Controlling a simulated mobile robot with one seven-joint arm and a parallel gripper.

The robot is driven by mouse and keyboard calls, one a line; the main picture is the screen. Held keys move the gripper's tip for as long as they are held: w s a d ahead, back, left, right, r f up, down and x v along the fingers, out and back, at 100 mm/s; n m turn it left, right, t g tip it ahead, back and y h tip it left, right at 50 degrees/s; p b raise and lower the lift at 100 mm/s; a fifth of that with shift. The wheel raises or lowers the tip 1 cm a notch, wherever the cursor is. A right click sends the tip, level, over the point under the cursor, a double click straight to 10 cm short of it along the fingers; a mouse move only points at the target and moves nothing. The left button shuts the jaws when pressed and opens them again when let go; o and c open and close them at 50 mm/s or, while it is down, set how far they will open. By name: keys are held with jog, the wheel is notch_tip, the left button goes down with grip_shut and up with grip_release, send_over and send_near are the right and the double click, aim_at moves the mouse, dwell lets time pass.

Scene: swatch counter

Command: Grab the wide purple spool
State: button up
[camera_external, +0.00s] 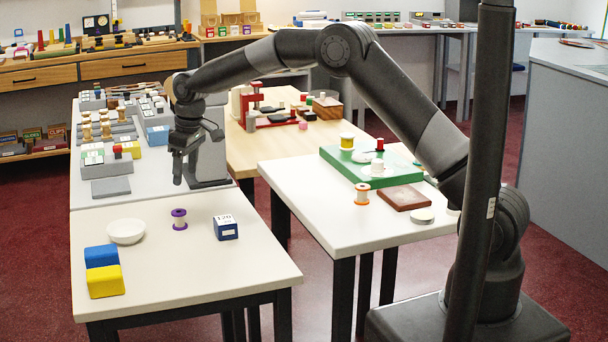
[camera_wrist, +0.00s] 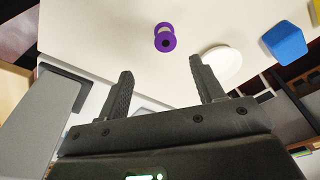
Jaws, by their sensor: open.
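The purple spool (camera_external: 179,219) stands upright on the front cream table (camera_external: 190,265), between a white bowl (camera_external: 126,231) and a blue block with a white label (camera_external: 226,227). It has purple flanges and a pale middle. In the wrist view the spool (camera_wrist: 164,38) lies beyond my fingertips, toward the top centre. My gripper (camera_external: 181,168) hangs above and behind the spool in the external view, clear of it. In the wrist view my gripper (camera_wrist: 161,82) has its two fingers apart with nothing between them.
A blue block (camera_external: 101,257) and a yellow block (camera_external: 105,281) sit at the table's left front. The table's right front is clear. Another table at right holds a green board (camera_external: 340,160) and an orange-rimmed spool (camera_external: 362,193). Grey trays fill the counter behind.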

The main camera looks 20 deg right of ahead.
aim_at(179, 212)
jog(key=shift+a+f, duration=0.8)
jog(key=shift+f, duration=0.05)
jog(key=f, duration=0.7)
jog(key=w+a+f, duration=0.1)
jog(key=f, duration=0.2)
jog(key=shift+f, duration=0.3)
jog(key=c, duration=1)
